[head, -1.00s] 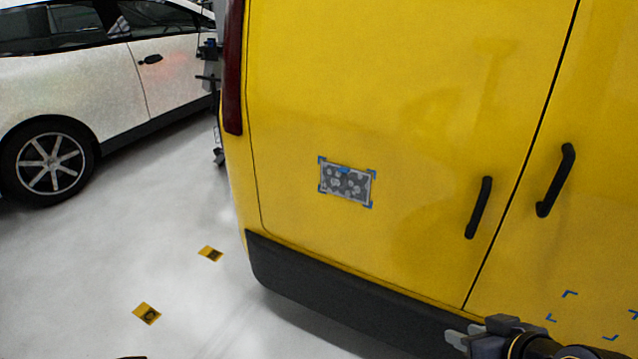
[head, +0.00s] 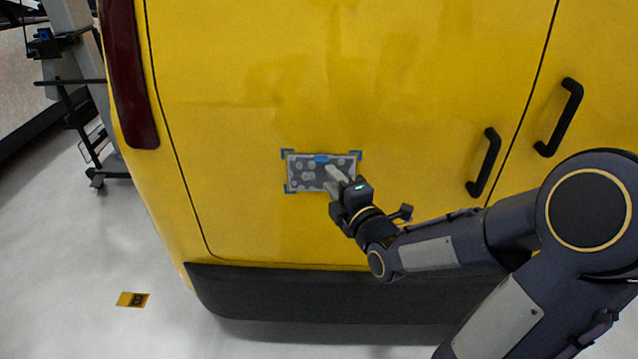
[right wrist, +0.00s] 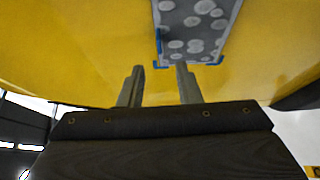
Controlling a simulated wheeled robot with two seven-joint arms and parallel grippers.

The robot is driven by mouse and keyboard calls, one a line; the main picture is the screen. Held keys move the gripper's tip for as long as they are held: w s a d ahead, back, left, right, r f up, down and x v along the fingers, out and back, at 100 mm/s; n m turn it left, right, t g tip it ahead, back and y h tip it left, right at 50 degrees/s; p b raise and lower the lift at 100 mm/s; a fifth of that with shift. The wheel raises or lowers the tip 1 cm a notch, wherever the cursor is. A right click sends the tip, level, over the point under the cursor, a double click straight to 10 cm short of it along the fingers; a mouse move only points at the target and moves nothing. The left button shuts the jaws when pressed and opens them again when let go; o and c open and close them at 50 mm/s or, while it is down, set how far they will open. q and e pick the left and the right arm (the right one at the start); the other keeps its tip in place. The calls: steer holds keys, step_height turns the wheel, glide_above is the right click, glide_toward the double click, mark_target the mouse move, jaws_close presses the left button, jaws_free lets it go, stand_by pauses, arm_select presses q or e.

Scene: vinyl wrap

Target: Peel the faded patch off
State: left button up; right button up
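The faded patch (head: 304,172) is a grey rectangle with paler round spots on the yellow van door. Blue corner marks frame it and a small blue tab (head: 321,159) sits at its top edge. It looks flat on the door. My right gripper (head: 333,176) is in front of the patch's lower right part and hides some of it. In the right wrist view its two fingers (right wrist: 160,72) stand apart with nothing between them, and the patch (right wrist: 192,25) lies beyond the fingertips. I cannot tell whether they touch the door. My left gripper is not in view.
Two black door handles (head: 484,163) (head: 558,117) stick out right of the patch. A dark bumper (head: 300,291) runs below. A wheeled stand (head: 75,95) is at the left, with a yellow floor marker (head: 132,299) on the open floor.

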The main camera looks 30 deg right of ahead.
steer(key=w, duration=0.3)
steer(key=w+p, duration=0.1)
steer(key=w, duration=0.2)
steer(key=shift+w+d, duration=0.2)
steer(key=shift+w, duration=0.15)
jaws_close()
steer(key=shift+s+a+b, duration=0.25)
steer(key=shift+s+b, duration=0.1)
steer(key=shift+s, duration=0.15)
stand_by(0.6)
steer(key=shift+s+a, duration=0.1)
glide_toward(315, 162)
steer(key=shift+w+a, duration=0.35)
steer(key=shift+a, duration=0.5)
steer(key=shift+w+a, duration=0.35)
steer(key=shift+a, duration=0.45)
steer(key=shift+w+f, duration=0.1)
